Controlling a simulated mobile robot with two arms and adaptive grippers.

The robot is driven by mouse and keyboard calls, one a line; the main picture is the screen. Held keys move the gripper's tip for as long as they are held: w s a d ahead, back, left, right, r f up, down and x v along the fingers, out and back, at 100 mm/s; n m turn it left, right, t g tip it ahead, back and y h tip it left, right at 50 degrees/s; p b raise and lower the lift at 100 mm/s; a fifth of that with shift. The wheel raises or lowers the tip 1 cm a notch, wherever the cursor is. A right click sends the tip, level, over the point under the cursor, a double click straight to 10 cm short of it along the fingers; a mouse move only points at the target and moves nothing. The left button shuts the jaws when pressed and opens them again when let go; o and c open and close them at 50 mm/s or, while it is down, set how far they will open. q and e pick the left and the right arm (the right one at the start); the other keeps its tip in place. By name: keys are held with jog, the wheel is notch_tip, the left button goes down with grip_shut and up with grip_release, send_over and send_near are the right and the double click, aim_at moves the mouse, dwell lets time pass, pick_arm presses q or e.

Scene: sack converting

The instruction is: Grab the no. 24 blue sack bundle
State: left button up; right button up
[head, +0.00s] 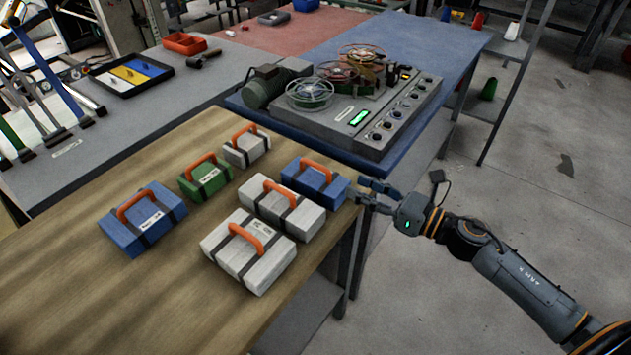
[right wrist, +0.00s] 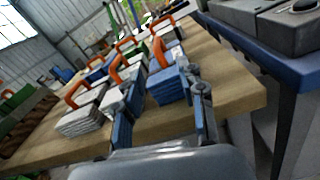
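Two blue sack bundles with dark straps and orange handles lie on the wooden table. One blue bundle (head: 318,187) is at the right edge; the other blue bundle (head: 130,240) is at the left. The left one has a white label, too small to read, so I cannot tell which is no. 24. My right gripper (head: 362,192) is open and empty, just right of the right-hand blue bundle. In the right wrist view, that blue bundle (right wrist: 167,88) shows ahead, between the spread fingers of the gripper (right wrist: 158,100). My left gripper is not in view.
Grey-white bundles (head: 250,272) and a green bundle (head: 212,185) stand close around the blue ones. A grey machine with reels (head: 375,140) sits on the blue bench behind. Bare table (head: 60,290) is at front left; open floor (head: 560,220) lies right.

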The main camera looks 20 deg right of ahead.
aim_at(313, 162)
jog(key=p+x, duration=0.2)
jog(key=x, duration=0.5)
jog(key=shift+w+a+r, duration=0.1)
jog(key=shift+w, duration=0.15)
jog(key=x, duration=0.1)
jog(key=p+x, duration=0.1)
jog(key=x, duration=0.1)
jog(key=p+x, duration=0.1)
jog(key=shift+w+a+r, duration=0.2)
jog(key=shift+a+r, duration=0.05)
jog(key=shift+a, duration=0.15)
jog(key=shift+w+a+f, duration=0.15)
jog(key=shift+w+a, duration=0.05)
jog(key=shift+w, duration=0.05)
jog(key=shift+c, duration=0.4)
grip_shut()
